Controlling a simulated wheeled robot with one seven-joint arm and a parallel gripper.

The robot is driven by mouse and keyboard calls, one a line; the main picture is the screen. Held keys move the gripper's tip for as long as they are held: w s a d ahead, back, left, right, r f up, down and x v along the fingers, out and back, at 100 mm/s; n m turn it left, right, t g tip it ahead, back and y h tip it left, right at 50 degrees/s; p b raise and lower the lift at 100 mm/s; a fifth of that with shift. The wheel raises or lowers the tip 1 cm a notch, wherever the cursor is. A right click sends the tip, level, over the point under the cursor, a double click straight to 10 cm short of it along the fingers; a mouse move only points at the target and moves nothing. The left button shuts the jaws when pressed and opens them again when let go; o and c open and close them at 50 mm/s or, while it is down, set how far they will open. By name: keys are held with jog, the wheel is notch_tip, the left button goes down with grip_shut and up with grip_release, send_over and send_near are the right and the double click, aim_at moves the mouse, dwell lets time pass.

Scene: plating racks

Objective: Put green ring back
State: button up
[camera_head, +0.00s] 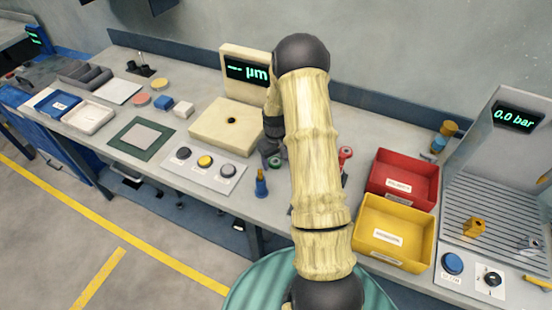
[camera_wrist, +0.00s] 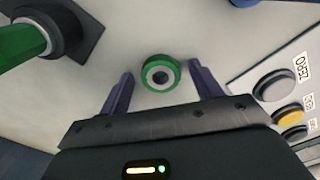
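A green ring (camera_wrist: 160,75) with a pale inner band and a dark centre lies on the light bench top in the wrist view. It also shows as a small green shape (camera_head: 275,162) beside my arm in the head view. My gripper (camera_wrist: 162,72) is open, with its two dark purple fingers on either side of the ring and clear gaps to it. Nothing is held. A green post (camera_wrist: 22,42) with a dark base stands at the upper left of the wrist view. My arm hides part of the bench in the head view.
A blue post (camera_head: 261,184) stands near the bench's front edge. A button panel (camera_head: 205,172) and a gauge with a µm display (camera_head: 247,71) are to the left. A red bin (camera_head: 404,180) and a yellow bin (camera_head: 394,232) are to the right.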

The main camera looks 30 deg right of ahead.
jog(key=shift+r, duration=0.1)
jog(key=shift+w+r, duration=0.1)
jog(key=shift+r, duration=0.3)
notch_tip(320, 180, up, 11)
jog(key=b, duration=0.2)
jog(key=shift+r, duration=0.2)
dwell(0.4)
jog(key=s+a+r+t, duration=0.1)
jog(key=s+a+r, duration=0.1)
jog(key=s+a, duration=0.5)
jog(key=s+a+r+m+t, duration=0.1)
jog(key=s+a+r, duration=0.2)
jog(key=s+a, duration=0.5)
jog(key=s, duration=0.3)
jog(key=shift+s+r+t, duration=0.3)
jog(key=shift+s, duration=0.05)
jog(key=shift+a, duration=0.1)
